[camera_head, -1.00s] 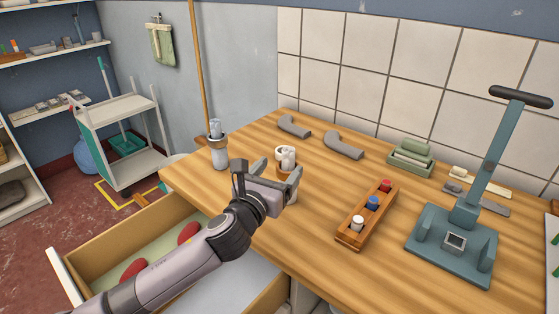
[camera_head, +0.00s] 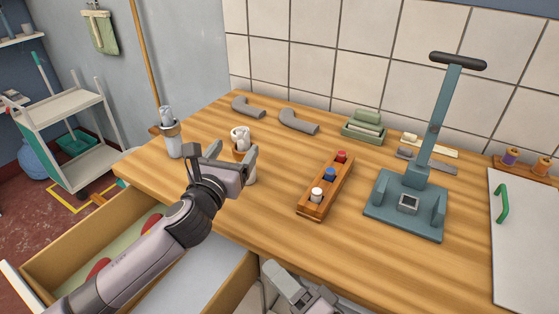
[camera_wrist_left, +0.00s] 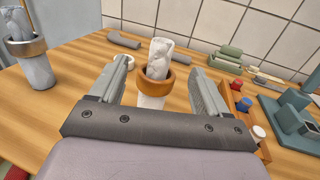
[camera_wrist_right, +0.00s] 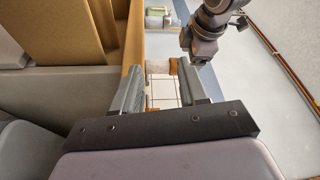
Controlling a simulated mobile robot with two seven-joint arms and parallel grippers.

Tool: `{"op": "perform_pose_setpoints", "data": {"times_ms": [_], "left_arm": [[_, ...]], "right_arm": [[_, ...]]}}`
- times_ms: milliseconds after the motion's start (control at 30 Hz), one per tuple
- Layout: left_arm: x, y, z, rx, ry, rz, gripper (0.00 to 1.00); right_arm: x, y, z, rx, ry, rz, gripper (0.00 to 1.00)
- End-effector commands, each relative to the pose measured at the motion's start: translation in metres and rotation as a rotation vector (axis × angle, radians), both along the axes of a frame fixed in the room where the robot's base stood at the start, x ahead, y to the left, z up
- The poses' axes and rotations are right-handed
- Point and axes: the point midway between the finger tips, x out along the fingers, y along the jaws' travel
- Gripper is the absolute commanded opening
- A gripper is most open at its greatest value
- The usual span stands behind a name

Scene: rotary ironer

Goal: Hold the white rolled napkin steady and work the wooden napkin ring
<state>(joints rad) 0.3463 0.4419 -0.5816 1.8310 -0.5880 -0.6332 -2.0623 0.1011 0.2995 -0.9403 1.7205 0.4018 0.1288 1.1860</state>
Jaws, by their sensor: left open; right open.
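The white rolled napkin (camera_head: 243,140) stands upright near the table's left end. The wooden napkin ring (camera_wrist_left: 157,79) is around it at mid-height in the left wrist view, with white cloth (camera_wrist_left: 160,52) above and below. My left gripper (camera_wrist_left: 165,65) is open, one finger on each side of the napkin, with a gap visible on both sides. In the head view this gripper (camera_head: 222,158) partly hides the ring and lower napkin. My right gripper (camera_head: 298,285) is open and empty at the table's front edge, low in the head view; its fingers (camera_wrist_right: 158,70) also show in the right wrist view.
A second napkin in a grey metal ring (camera_head: 172,138) stands to the left. Two grey bent pieces (camera_head: 298,121) lie behind. An open drawer (camera_head: 190,275) juts out in front.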

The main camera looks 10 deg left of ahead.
Motion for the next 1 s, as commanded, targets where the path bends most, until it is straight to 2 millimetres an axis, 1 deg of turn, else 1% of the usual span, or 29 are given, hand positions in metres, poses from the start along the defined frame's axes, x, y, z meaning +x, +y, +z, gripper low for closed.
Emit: {"op": "perform_pose_setpoints", "data": {"times_ms": [33,100,300,433,567,667,767,900,1000], "left_arm": [[0.0,0.0,0.0,0.0,0.0,0.0,0.76],[0.0,0.0,0.0,0.0,0.0,0.0,0.76],[0.0,0.0,0.0,0.0,0.0,0.0,0.76],[0.0,0.0,0.0,0.0,0.0,0.0,0.76],[0.0,0.0,0.0,0.0,0.0,0.0,0.76],[0.0,0.0,0.0,0.0,0.0,0.0,0.76],[0.0,0.0,0.0,0.0,0.0,0.0,0.76],[0.0,0.0,0.0,0.0,0.0,0.0,0.76],[0.0,0.0,0.0,0.0,0.0,0.0,0.76]], "right_arm": [[0.005,0.005,0.011,0.025,-0.027,0.029,0.43],[0.009,0.012,0.024,0.06,-0.056,0.069,0.43],[0.02,0.024,0.059,0.13,-0.143,0.197,0.43],[0.026,0.029,0.078,0.151,-0.197,0.291,0.43],[0.035,0.029,0.097,0.144,-0.266,0.382,0.43],[0.047,0.026,0.113,0.11,-0.345,0.438,0.43],[0.064,0.02,0.131,0.041,-0.458,0.48,0.43],[0.093,0.015,0.155,-0.109,-0.646,0.52,0.43],[0.112,0.014,0.165,-0.23,-0.752,0.543,0.43]]}}
